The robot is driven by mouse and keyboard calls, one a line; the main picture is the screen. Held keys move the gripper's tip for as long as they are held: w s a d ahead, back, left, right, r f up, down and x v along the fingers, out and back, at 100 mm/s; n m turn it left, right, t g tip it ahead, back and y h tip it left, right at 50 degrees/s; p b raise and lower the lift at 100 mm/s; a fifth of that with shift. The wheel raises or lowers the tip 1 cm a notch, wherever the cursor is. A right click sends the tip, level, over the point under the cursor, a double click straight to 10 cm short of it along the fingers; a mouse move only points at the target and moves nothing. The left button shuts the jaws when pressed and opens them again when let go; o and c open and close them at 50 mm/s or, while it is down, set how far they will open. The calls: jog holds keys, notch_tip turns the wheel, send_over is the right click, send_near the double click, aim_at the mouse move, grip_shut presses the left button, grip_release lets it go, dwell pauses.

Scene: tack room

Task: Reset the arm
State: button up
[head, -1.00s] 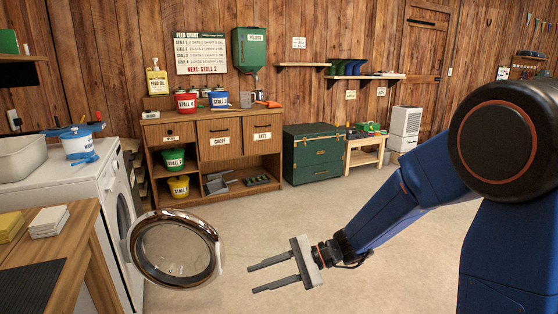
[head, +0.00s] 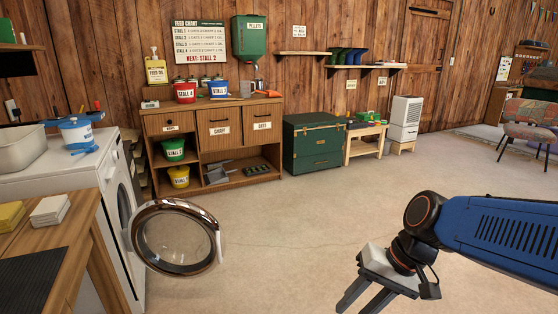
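My blue arm reaches in from the right edge of the head view, low over the floor. My gripper (head: 366,300) is at the bottom of the view, right of centre, pointing down and to the left. Its two dark fingers are spread apart, with no object visible between them. The fingertips are at or near the lower picture edge. Bare floor lies around the gripper, and it appears clear of all furniture.
A white washing machine (head: 112,200) at left has its round door (head: 177,238) swung open into the room. A wooden counter (head: 60,235) stands in front. A wooden cabinet (head: 215,150), green trunk (head: 313,147) and patterned chair (head: 528,125) stand farther back. The middle floor is clear.

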jog(key=s+d+r+n+t+h, duration=0.1)
jog(key=s+d+t+h, duration=0.1)
jog(key=d, duration=0.4)
jog(key=s+d+r+t+h, duration=0.2)
jog(key=d+h, duration=0.1)
jog(key=d, duration=0.3)
jog(key=shift+d+n, duration=0.25)
jog(key=shift+n, duration=0.15)
jog(key=shift+w, duration=0.1)
dwell(0.3)
